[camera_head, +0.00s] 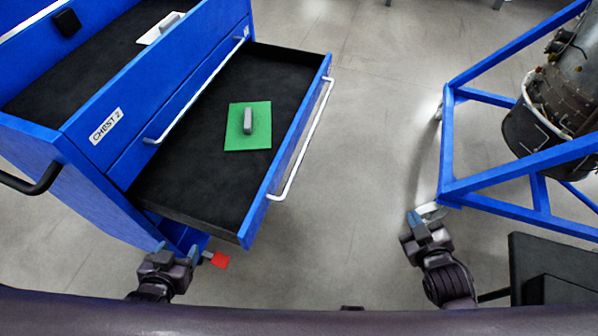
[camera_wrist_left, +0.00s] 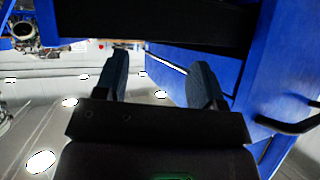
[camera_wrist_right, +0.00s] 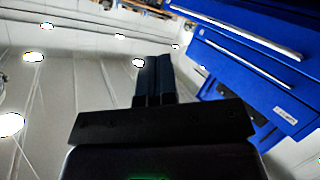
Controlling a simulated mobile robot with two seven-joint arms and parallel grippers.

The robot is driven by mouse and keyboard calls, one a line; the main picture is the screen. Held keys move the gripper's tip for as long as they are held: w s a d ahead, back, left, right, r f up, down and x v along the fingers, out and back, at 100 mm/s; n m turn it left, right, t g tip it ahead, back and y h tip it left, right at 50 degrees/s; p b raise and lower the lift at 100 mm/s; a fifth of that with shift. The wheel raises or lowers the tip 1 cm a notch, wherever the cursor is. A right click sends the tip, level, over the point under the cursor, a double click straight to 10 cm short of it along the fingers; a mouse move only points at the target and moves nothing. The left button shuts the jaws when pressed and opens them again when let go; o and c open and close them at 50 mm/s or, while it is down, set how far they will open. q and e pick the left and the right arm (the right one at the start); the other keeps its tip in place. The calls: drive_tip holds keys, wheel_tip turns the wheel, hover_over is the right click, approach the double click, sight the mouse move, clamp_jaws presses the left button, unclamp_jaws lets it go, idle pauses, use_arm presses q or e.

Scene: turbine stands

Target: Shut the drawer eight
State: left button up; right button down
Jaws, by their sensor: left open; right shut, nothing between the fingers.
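An open drawer (camera_head: 185,185) with a black lining and a long pale handle (camera_head: 302,140) sticks out of the blue chest (camera_head: 50,170) marked "CHEST 2". I cannot read a drawer number. A green square plate (camera_head: 248,135) with a grey grip lies in the drawer. My left gripper (camera_head: 178,248) is open and empty at the drawer's near left corner, by the chest's lower side. In the left wrist view its two fingers (camera_wrist_left: 160,80) are apart, with a dark panel above them. My right gripper (camera_head: 424,222) is shut and empty, right of the drawer and apart from it; its fingers (camera_wrist_right: 154,78) touch.
A small red piece (camera_head: 219,260) shows beside my left gripper. A blue frame stand (camera_head: 448,150) with an engine (camera_head: 550,110) is at the right, close to my right gripper. Grey floor (camera_head: 355,170) is clear between the drawer and the stand.

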drive_tip(key=w+a+n+t+y+b, duration=0.2)
drive_tip(key=w+n+y+b, duration=0.1)
drive_tip(key=w+n, duration=0.25)
drive_tip(key=m+g+y+b, duration=1.1)
drive_tip(key=m+y+b, duration=0.2)
drive_tip(key=m, duration=2.1)
approach(290, 154)
drive_tip(key=b+x, duration=0.1)
drive_tip(key=x, duration=0.5)
drive_tip(key=shift+a, duration=0.15)
drive_tip(key=shift+w+a+r, duration=0.1)
drive_tip(key=shift+w+a, duration=0.1)
drive_tip(key=shift+a, duration=0.35)
use_arm(q)
wheel_tip(290, 154, down, 16)
drive_tip(key=s+d+m+g, duration=0.1)
drive_tip(key=shift+s+f+g, duration=0.2)
drive_tip(key=shift+s+g, duration=0.1)
drive_tip(key=shift+g, duration=0.1)
drive_tip(key=shift+w, duration=0.1)
use_arm(e)
drive_tip(key=shift+a, duration=0.1)
